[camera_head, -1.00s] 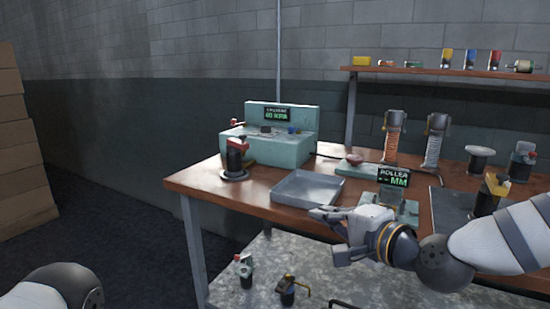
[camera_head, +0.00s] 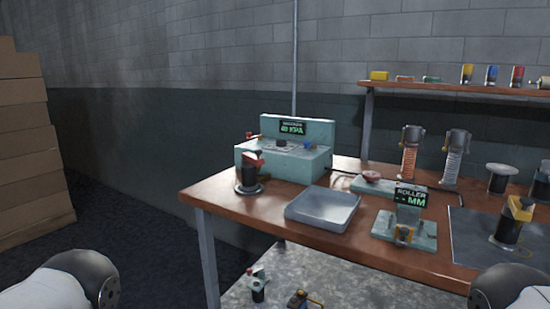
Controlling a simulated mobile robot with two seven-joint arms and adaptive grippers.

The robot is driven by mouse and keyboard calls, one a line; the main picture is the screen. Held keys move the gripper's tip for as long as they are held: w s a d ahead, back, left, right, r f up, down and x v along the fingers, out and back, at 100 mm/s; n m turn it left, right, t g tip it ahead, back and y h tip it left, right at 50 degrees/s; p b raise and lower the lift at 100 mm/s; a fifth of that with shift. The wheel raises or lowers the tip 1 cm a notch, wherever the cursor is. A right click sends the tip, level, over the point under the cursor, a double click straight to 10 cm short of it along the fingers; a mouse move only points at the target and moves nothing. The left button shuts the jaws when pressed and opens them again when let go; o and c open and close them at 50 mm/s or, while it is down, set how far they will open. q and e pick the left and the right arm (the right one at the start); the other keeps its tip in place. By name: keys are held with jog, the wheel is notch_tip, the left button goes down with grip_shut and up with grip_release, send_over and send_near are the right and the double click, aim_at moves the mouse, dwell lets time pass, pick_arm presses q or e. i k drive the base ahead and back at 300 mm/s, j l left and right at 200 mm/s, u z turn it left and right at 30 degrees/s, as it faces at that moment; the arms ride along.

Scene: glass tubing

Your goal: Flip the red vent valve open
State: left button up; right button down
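A teal machine (camera_head: 313,163) with a lit display (camera_head: 293,127) stands at the back left of the wooden table. The display seems to read 40 KPA. A small red part (camera_head: 251,136) sticks out at the machine's left end; it looks like the red vent valve, but it is too small to tell its position. Neither gripper is in view. Only my arm links show, at the bottom left and bottom right, both well away from the machine.
A grey tray (camera_head: 322,225) and a roller stand (camera_head: 405,236) sit on the table, with a red button (camera_head: 371,176) behind. A lower metal surface (camera_head: 240,288) holds small tools. Cardboard boxes (camera_head: 22,150) are stacked at left. The table's front-left corner is clear.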

aim_at(249, 135)
jog(key=i+j+z, duration=0.25)
jog(key=j, duration=0.25)
jog(key=i+j+z, duration=0.25)
jog(key=j, duration=0.3)
jog(key=j+z, duration=0.25)
jog(key=j, duration=0.35)
jog(key=i+j+z, duration=0.1)
jog(key=j+z, duration=0.2)
jog(key=j, duration=0.3)
